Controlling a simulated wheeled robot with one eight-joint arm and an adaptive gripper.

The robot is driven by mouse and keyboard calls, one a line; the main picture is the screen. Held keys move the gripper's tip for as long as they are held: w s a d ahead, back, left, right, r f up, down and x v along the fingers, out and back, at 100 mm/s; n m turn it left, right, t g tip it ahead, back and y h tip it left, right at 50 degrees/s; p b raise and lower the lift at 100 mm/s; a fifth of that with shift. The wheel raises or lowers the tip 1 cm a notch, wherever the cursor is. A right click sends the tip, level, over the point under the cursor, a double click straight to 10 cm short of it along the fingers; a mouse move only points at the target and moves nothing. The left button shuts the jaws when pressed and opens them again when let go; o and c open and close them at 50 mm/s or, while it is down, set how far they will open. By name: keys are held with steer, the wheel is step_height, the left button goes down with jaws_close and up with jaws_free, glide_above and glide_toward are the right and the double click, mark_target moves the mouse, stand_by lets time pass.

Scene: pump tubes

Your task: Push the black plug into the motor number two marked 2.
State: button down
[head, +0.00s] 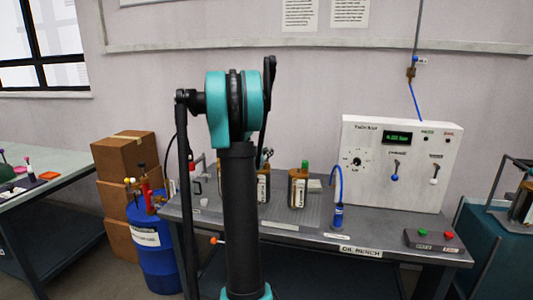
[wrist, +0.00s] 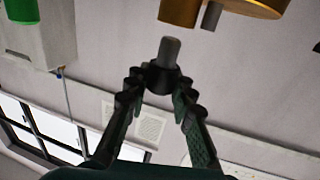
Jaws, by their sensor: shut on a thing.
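In the wrist view my gripper (wrist: 160,86) is shut on a black plug (wrist: 169,54), which has a black collar and a grey pin pointing up in the picture. A copper-coloured motor body (wrist: 228,8) with a grey stub (wrist: 211,16) is at the top edge. The pin is apart from it. In the head view two brown motors stand on the bench, one (head: 263,188) partly behind my arm and one (head: 298,190) with a green plug (head: 305,167) on top. Their numbers are too small to read. My arm hides most of my gripper there.
The oil bench (head: 320,215) carries a white control panel (head: 400,165), a blue tube with a blue fitting (head: 338,215), and a button box (head: 432,240). A blue barrel (head: 155,255) and cardboard boxes (head: 122,160) stand left of the bench.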

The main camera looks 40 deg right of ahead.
steer(key=shift+f, duration=1.7)
stand_by(0.4)
steer(key=c, duration=1.2)
jaws_free()
steer(key=shift+a, duration=0.1)
steer(key=v, duration=1.1)
steer(key=shift+s+a, duration=0.2)
steer(key=shift+a, duration=0.15)
steer(key=shift+f, duration=0.1)
